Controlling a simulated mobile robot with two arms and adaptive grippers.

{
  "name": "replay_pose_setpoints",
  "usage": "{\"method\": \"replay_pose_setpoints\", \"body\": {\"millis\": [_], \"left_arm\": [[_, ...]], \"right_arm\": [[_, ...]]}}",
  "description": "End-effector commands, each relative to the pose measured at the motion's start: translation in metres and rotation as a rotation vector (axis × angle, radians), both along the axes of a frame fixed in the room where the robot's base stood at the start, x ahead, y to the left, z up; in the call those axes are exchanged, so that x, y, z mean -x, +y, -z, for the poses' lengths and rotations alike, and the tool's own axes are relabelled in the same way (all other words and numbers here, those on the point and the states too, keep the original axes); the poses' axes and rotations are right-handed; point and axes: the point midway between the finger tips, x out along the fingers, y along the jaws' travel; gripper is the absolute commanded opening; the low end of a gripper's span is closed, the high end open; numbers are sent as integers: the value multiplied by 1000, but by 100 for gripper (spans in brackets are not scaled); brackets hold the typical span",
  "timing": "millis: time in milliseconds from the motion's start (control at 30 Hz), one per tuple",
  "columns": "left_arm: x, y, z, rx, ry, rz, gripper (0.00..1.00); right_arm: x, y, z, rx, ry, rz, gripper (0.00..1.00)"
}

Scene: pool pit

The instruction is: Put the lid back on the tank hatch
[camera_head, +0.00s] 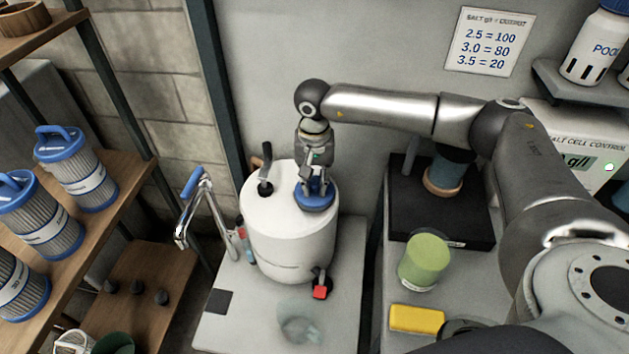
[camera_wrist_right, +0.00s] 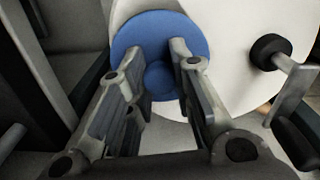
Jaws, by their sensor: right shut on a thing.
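The white tank (camera_head: 288,240) stands upright on a light counter. The blue lid (camera_head: 316,203) is at the right part of the tank's top, under my right gripper (camera_head: 317,186). In the right wrist view the lid (camera_wrist_right: 158,36) is a round blue disc with a raised middle knob (camera_wrist_right: 160,75). My right gripper (camera_wrist_right: 160,65) points down and is shut on that knob, one finger on each side. The hatch opening is hidden under the lid; I cannot tell whether the lid is seated or just above the top. My left gripper is not in view.
A black-knobbed lever (camera_head: 265,187) rises from the tank top left of the lid. A red-handled valve (camera_head: 321,291) and a clear cup (camera_head: 299,322) are at the front. A tap (camera_head: 200,205) stands left; a green cup (camera_head: 424,260) and yellow sponge (camera_head: 416,319) are right.

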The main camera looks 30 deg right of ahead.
Motion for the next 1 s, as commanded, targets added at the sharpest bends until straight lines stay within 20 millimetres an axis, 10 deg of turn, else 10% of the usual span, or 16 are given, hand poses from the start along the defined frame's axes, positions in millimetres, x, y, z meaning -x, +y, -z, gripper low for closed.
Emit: {"method": "replay_pose_setpoints", "body": {"millis": [967, 1000], "left_arm": [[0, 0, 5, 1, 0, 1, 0], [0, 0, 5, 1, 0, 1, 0]], "right_arm": [[0, 0, 0, -1, 0, 0, 0], [0, 0, 0, 0, 0, 0, 22]]}}
